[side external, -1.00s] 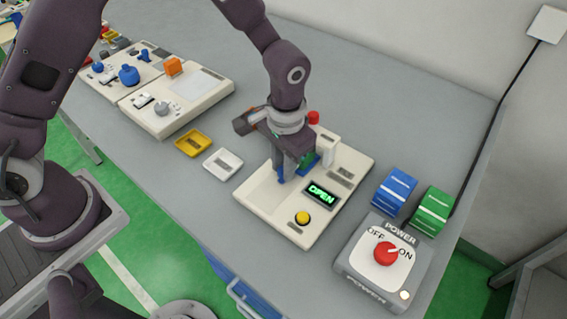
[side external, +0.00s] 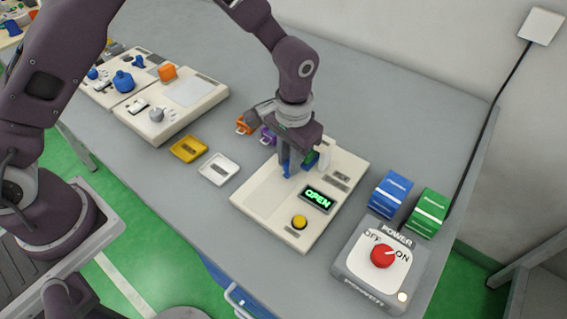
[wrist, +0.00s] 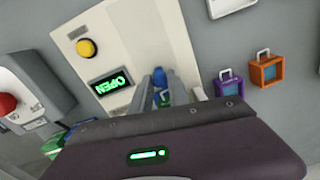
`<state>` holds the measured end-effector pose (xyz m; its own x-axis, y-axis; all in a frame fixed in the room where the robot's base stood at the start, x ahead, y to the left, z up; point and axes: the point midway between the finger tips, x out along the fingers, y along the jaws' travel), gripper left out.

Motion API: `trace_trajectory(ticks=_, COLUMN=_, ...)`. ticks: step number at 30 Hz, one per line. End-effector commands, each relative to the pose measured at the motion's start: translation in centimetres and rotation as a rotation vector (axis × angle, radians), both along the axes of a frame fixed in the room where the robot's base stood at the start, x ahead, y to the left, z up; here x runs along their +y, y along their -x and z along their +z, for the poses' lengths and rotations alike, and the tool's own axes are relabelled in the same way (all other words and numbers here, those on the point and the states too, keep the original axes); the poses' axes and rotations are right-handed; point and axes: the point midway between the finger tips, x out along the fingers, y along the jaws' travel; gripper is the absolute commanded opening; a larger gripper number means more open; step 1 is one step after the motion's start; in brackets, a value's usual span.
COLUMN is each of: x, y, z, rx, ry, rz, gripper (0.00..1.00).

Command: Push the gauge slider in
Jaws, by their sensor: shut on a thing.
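The cream panel (side external: 262,200) has a lit display reading OPEN (side external: 317,199) and a yellow button (side external: 300,222). My gripper (side external: 293,165) points down at the panel's back half, behind the display. In the wrist view its grey fingers (wrist: 164,88) are closed around a small blue piece (wrist: 158,75), low at the panel surface. I cannot tell for sure that this blue piece is the gauge slider. A white upright part (side external: 324,156) stands just right of my gripper. My gripper hides much of the panel's back.
A power box (side external: 350,270) with a red knob (side external: 383,256) and blue (side external: 391,193) and green (side external: 428,212) boxes stand at right. Yellow (side external: 189,149) and white (side external: 214,168) trays lie left.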

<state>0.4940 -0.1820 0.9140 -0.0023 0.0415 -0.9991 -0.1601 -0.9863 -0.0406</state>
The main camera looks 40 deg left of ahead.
Motion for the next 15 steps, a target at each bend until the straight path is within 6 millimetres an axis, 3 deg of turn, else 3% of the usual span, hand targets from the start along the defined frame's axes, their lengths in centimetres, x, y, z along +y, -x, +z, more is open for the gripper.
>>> trace_trajectory(ticks=5, x=-0.03, y=-0.58, z=0.11, rx=-0.019, ry=0.005, rz=0.002, gripper=0.00)
trace_trajectory(ticks=6, x=-0.02, y=-0.62, z=0.12, rx=-0.020, ry=0.005, rz=0.002, gripper=0.22)
trace_trajectory(ticks=9, x=0.00, y=-0.54, z=0.10, rx=-0.017, ry=0.004, rz=0.003, gripper=0.42)
trace_trajectory(ticks=15, x=0.01, y=-0.41, z=0.06, rx=-0.013, ry=0.003, rz=0.002, gripper=0.42)
